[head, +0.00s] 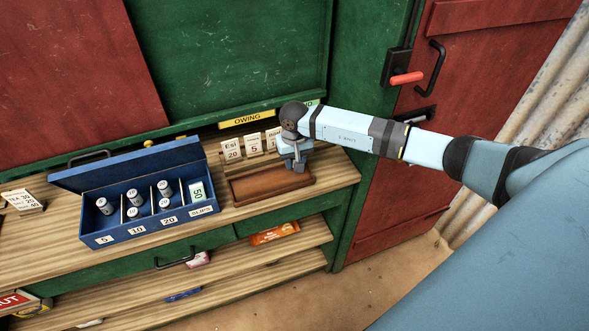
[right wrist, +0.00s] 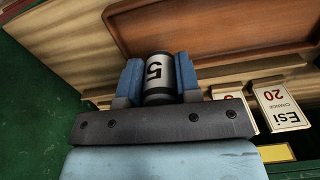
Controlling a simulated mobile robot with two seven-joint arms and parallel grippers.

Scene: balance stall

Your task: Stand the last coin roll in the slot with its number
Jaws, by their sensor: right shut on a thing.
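My right gripper (head: 295,163) is over the back right part of a brown wooden tray (head: 238,201) on the counter. In the right wrist view, the right gripper (right wrist: 157,72) is shut on a coin roll (right wrist: 158,84) marked 5, held between its blue fingers. An open blue cash box (head: 88,240) stands to the left of the tray. Its front labels read 5 (head: 103,239), 10 (head: 136,231), 20 (head: 169,221) and SLIPS (head: 201,211). One roll (head: 104,206) stands in the 5 slot, and more rolls stand in the 10 and 20 slots. My left gripper is out of view.
Price cards (head: 231,149) stand behind the tray, below a yellow OWING sign (head: 247,119). The box's lid (head: 130,166) is raised at its back. A green slip marked 50 (head: 197,191) is in the slips compartment. Lower shelves (head: 221,268) hold small packets.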

